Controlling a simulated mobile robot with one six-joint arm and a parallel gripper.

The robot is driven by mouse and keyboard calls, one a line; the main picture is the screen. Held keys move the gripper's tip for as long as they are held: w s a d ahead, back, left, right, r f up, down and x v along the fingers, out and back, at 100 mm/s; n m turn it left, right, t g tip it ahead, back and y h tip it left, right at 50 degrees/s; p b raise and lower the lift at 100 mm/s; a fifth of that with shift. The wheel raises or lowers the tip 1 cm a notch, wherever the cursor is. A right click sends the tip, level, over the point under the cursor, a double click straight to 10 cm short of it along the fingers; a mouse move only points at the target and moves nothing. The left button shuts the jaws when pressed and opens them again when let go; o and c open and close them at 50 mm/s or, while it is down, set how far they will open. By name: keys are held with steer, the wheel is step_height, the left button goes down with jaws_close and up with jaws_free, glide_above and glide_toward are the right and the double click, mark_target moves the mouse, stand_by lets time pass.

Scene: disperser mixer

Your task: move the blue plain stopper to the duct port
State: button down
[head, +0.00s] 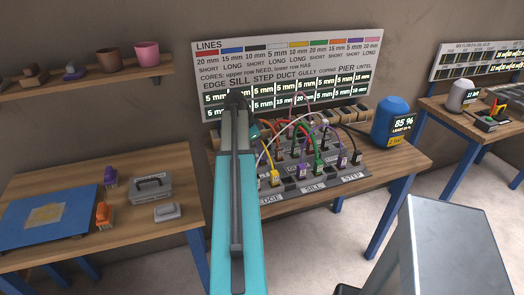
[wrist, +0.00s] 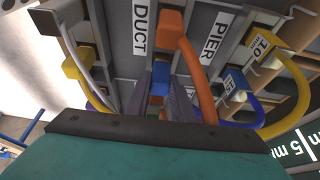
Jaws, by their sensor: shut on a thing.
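In the wrist view, a small blue block, which looks like the blue plain stopper (wrist: 161,73), is at the tips of my gripper (wrist: 166,92). My gripper is shut on it. It is over the panel, close to the DUCT label (wrist: 139,28). An orange plug (wrist: 171,24) with a thick orange cable sits just beyond it, to the right of that label. I cannot tell whether the stopper touches the panel. The duct port itself is not clearly visible. In the head view my arm hides the gripper and the stopper.
Several plugged cables loop over the panel (head: 331,183), close around my gripper. A blue tank (head: 391,122) stands right of the panel. A sign board (head: 287,50) stands behind.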

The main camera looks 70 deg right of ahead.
steer(key=shift+f, duration=0.45)
steer(key=c, duration=1.5)
jaws_free()
steer(key=shift+o, duration=0.2)
steer(key=shift+r, duration=0.15)
steer(key=b+v, duration=0.3)
steer(key=v, duration=1)
steer(key=shift+a+r, duration=0.15)
steer(key=shift+r, duration=0.1)
